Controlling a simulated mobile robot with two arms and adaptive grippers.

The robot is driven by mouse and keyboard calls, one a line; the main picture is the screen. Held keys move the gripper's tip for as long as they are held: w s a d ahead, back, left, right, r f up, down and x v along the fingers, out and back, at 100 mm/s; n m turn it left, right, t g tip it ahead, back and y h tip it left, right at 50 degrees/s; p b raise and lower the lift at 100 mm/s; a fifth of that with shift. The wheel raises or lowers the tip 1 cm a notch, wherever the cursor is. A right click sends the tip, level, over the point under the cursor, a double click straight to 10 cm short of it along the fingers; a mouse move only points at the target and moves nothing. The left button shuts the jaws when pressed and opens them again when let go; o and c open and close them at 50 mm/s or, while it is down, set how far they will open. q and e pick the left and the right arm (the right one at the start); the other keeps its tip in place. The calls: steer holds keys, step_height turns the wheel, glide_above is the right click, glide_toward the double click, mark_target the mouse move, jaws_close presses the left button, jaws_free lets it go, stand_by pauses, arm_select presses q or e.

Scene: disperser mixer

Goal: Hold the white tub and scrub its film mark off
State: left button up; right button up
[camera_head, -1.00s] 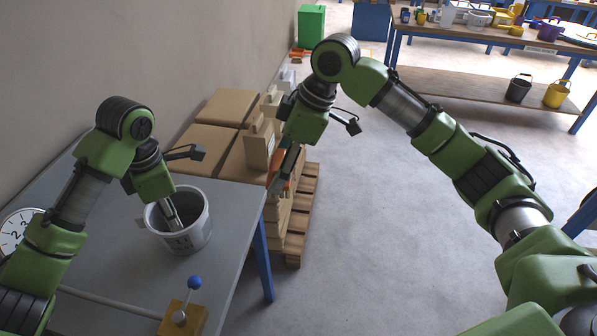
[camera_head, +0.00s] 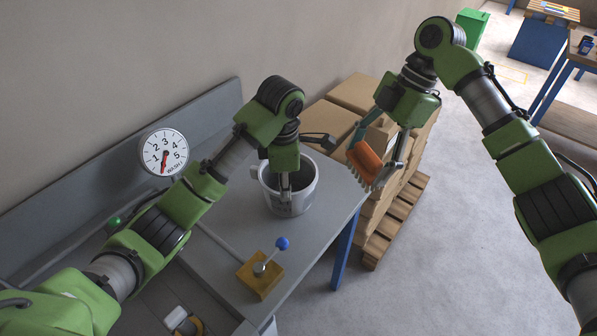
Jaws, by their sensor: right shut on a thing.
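The white tub (camera_head: 305,196), greyish in this light, stands upright on the grey table near its right end. A small dark patch shows low on its near outer wall; I cannot tell whether it is the film mark. My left gripper (camera_head: 285,196) points down at the tub's near rim, its fingers overlapping the wall. Whether they are closed on the wall is not clear. My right gripper (camera_head: 372,168) is shut on an orange brush (camera_head: 366,160), held in the air right of the tub, apart from it. The brush's bristles face down and left.
A blue-knobbed lever on a wooden block (camera_head: 259,275) stands in front of the tub. A numbered dial (camera_head: 164,152) marked WASH is at the back left. Cardboard boxes (camera_head: 329,119) on a pallet (camera_head: 396,222) stand beyond the table. Open floor lies to the right.

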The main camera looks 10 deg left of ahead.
arm_select(q)
glide_above(286, 215)
step_height(286, 215, down, 8)
steer(key=shift+s+f, duration=0.1)
jaws_close()
stand_by(0.4)
